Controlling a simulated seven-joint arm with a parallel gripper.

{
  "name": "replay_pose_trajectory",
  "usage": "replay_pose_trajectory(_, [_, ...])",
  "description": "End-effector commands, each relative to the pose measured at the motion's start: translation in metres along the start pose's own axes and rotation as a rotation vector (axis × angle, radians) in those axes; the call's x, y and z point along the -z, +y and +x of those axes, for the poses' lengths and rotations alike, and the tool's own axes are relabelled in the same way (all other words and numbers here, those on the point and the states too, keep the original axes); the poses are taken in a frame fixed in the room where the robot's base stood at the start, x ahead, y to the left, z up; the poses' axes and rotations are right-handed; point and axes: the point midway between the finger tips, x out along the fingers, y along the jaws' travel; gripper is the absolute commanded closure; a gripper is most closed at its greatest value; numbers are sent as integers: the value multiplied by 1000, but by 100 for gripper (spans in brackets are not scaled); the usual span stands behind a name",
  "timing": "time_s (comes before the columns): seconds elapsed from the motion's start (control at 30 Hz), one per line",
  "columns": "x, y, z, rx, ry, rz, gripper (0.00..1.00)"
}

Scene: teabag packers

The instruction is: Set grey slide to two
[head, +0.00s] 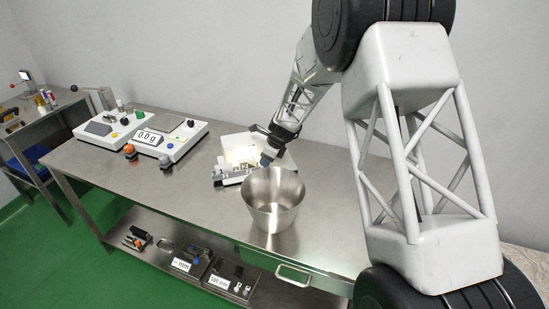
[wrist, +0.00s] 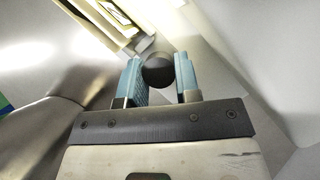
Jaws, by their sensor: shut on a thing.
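My gripper (head: 268,158) is over the right front part of a white device (head: 232,176) on the steel table, just behind a metal bucket. In the wrist view, the two blue fingertips of my gripper (wrist: 161,82) are shut on a dark grey round knob (wrist: 157,69). I take this knob for the grip of the grey slide. The slide's track and its number marks cannot be made out. In the head view my gripper and the bucket hide the knob.
The shiny metal bucket (head: 273,205) stands close in front of my gripper. To the left are a scale with a 0.0 g display (head: 148,137) and a control box (head: 100,131) with coloured knobs. A lower shelf (head: 160,262) holds several small items. The table (head: 100,165) is clear at front left.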

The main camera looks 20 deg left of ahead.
Motion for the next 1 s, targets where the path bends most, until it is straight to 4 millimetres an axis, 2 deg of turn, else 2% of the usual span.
replay_pose_trajectory(0.27, [-3,2,1,-2,0,-3,100])
replay_pose_trajectory(0.3, [-3,2,1,-2,0,-3,64])
replay_pose_trajectory(0.43, [-2,2,1,-2,0,-3,44])
replay_pose_trajectory(0.77, [-2,1,0,-1,0,-2,44])
replay_pose_trajectory(1.0, [-2,1,-12,0,-1,-3,44])
